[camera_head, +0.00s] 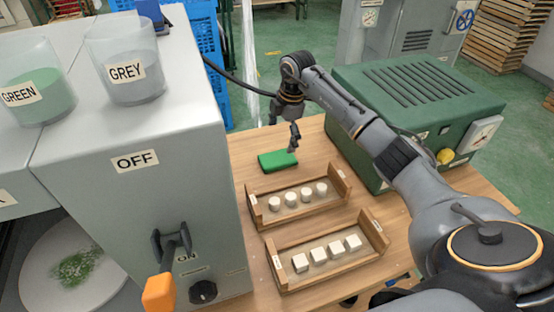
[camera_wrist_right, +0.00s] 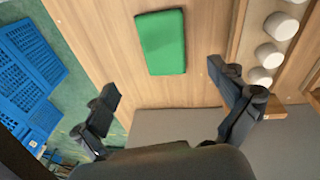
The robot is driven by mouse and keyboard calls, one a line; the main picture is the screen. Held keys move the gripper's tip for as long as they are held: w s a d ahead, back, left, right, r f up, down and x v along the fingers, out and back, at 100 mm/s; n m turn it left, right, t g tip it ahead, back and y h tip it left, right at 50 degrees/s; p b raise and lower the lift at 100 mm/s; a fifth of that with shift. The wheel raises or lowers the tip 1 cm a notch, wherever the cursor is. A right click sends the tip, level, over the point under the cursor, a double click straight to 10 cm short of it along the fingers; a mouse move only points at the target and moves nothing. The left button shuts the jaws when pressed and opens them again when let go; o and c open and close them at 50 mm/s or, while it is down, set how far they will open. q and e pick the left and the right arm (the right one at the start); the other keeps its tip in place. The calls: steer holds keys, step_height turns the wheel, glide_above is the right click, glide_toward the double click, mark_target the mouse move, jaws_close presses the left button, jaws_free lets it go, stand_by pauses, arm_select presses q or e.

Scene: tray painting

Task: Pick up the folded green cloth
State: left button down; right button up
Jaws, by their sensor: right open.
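The folded green cloth (camera_head: 275,162) lies flat on the wooden table, behind the two small trays. It also shows in the right wrist view (camera_wrist_right: 162,42) as a flat green rectangle at the top. My right gripper (camera_head: 293,138) hangs over the cloth's right end, pointing down. In the right wrist view my right gripper (camera_wrist_right: 163,82) is open and empty, its fingers spread wider than the cloth. The cloth lies beyond the fingertips and no finger visibly touches it. My left gripper is not in view.
A tray with round white pieces (camera_head: 339,183) and a tray with white cubes (camera_head: 376,233) stand in front of the cloth. A green vented box (camera_head: 415,90) is at right. A grey machine (camera_head: 170,195) with GREEN and GREY cups stands at left. Bare table surrounds the cloth.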

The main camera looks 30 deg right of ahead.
mark_target(278, 157)
steer(key=f, duration=0.3)
steer(key=shift+w+a+f, duration=0.1)
steer(key=shift+w+a, duration=0.05)
steer(key=shift+w, duration=0.15)
steer(key=shift+a+f+p, duration=0.2)
steer(key=shift+f+p, duration=0.5)
steer(key=shift+f, duration=1.95)
steer(key=c, duration=1.2)
